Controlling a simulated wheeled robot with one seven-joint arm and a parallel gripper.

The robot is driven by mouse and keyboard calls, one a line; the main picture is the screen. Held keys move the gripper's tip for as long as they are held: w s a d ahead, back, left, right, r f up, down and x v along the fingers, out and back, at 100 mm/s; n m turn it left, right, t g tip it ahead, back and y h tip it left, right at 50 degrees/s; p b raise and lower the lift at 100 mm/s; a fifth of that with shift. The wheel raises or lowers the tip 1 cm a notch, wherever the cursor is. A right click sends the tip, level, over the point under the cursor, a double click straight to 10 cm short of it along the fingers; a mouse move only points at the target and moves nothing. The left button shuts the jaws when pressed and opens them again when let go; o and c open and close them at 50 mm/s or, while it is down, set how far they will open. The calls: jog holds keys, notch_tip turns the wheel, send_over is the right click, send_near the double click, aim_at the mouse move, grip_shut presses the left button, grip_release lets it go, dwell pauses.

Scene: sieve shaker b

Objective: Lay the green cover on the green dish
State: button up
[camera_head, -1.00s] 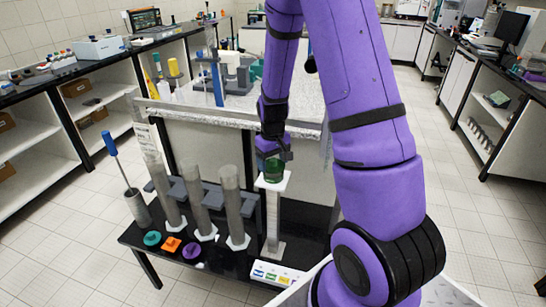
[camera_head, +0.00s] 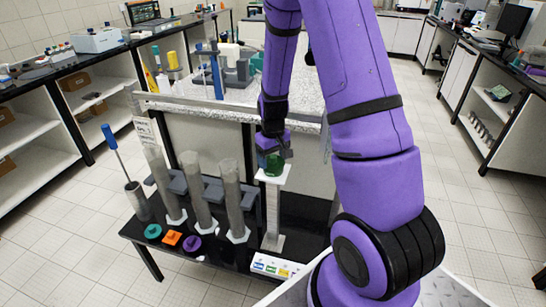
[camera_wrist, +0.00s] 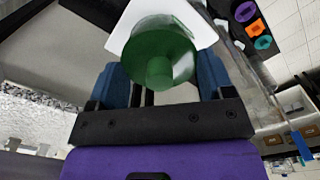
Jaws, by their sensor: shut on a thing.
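My gripper (camera_head: 274,148) is shut above the top of the white stand. In the wrist view its two blue fingers (camera_wrist: 160,80) close around the knob of the green cover (camera_wrist: 155,48), a round disc facing the camera. The green cover sits over the white square top of the stand. A pale, glassy green edge beside the disc may be the green dish, mostly hidden under the cover. In the head view cover and dish show as one small green shape (camera_head: 270,163) on the stand. I cannot tell whether the cover touches the dish.
The white stand (camera_head: 273,215) rises from a low black bench. Left of it stand several tall grey cylinders (camera_head: 230,200). A teal disc (camera_head: 153,231), an orange square piece (camera_head: 172,238) and a purple disc (camera_head: 192,244) lie in front. A stone-topped table (camera_head: 210,108) is behind.

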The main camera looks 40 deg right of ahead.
jog(key=shift+f, duration=0.35)
jog(key=o, duration=0.9)
jog(key=shift+r, duration=0.15)
notch_tip(320, 180, up, 11)
jog(key=shift+a+f, duration=0.1)
notch_tip(320, 180, up, 8)
jog(key=t, duration=0.1)
send_over(273, 156)
jog(key=s+a, duration=0.3)
jog(key=a, duration=0.1)
jog(key=s+a+r+t, duration=0.1)
jog(key=s+a+r, duration=0.2)
jog(key=s+r, duration=0.2)
jog(key=s+a+r+t, duration=0.1)
jog(key=s+a+r, duration=0.2)
jog(key=s, duration=0.5)
jog(key=s+a+r+t, duration=0.2)
jog(key=s+r, duration=0.4)
jog(key=shift+s+a+r+n, duration=0.35)
jog(key=shift+s+a+n, duration=0.05)
